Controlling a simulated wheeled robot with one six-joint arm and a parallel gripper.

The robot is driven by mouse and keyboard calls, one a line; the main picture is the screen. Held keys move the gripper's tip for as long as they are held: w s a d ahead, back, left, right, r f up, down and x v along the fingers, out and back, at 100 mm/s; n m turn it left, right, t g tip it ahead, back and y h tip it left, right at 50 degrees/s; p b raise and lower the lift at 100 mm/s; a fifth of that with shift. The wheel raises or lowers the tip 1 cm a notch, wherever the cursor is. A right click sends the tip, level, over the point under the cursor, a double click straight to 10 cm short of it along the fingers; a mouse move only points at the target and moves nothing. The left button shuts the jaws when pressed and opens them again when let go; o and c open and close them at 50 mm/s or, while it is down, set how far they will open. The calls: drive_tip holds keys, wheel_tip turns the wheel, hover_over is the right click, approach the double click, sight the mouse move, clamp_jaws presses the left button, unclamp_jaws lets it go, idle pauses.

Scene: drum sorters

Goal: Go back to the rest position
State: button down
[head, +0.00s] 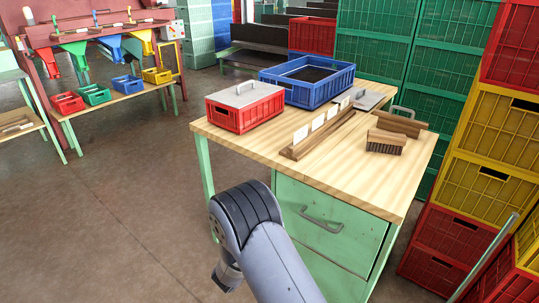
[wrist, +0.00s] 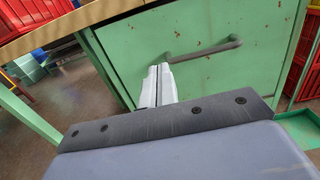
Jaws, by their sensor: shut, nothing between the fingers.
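My gripper (wrist: 160,70) shows in the wrist view as two pale fingers pressed together with nothing between them. It points toward the green drawer front (wrist: 200,75), with the tips just left of and below the grey handle (wrist: 202,48). I cannot tell how wide the gap to the drawer is. In the head view my arm reaches up from the bottom centre and bends down in front of the bench; the fingers are hidden there. The drawer (head: 328,222) looks closed, with its bar handle (head: 321,217) free.
The wooden bench (head: 380,190) carries a lidded red crate (head: 245,112), a blue crate (head: 325,92), a card rack (head: 320,135) and a brush (head: 386,143). Stacked crates (head: 490,185) stand close at the right. Open floor (head: 110,220) lies to the left.

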sight(306, 198)
drive_tip(key=x, duration=1.4)
drive_tip(key=shift+d+p, duration=0.1)
drive_tip(key=shift+p, duration=0.3)
